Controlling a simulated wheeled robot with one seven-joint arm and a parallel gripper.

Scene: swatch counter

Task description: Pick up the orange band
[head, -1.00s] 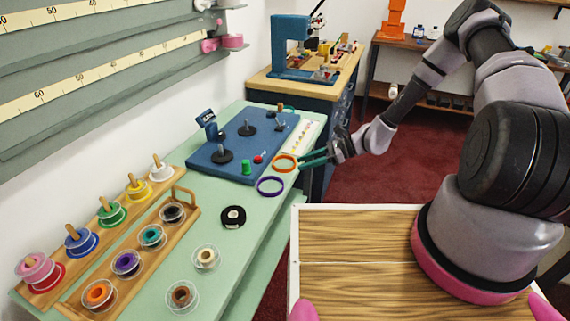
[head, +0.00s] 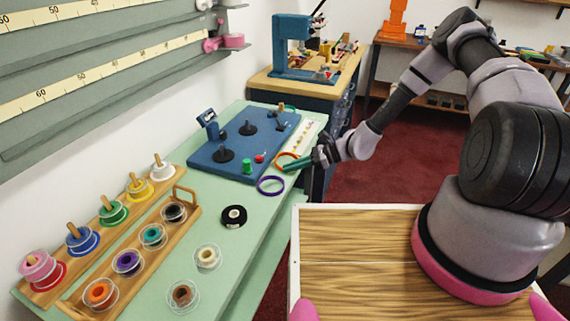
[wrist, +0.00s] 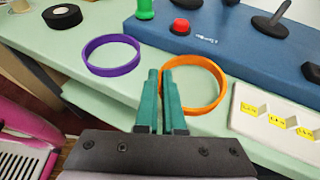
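The orange band (head: 278,157) is a thin ring near the right edge of the pale green counter, in front of the blue board. In the wrist view the orange band (wrist: 224,84) sits just right of my fingers, which hide its left side. My gripper (wrist: 160,73) has its two green fingers nearly together, with the band's left wall between them. In the head view my gripper (head: 290,165) reaches in from the right, its fingers covering the band's near part. I cannot tell whether the band is clear of the counter.
A purple band (head: 271,177) lies close by, also left of my fingers in the wrist view (wrist: 112,70). The blue board (head: 225,168) with knobs and a red button stands behind. A white labelled strip (wrist: 280,115) is to the right. A black tape roll (head: 233,217) and several spools lie nearer.

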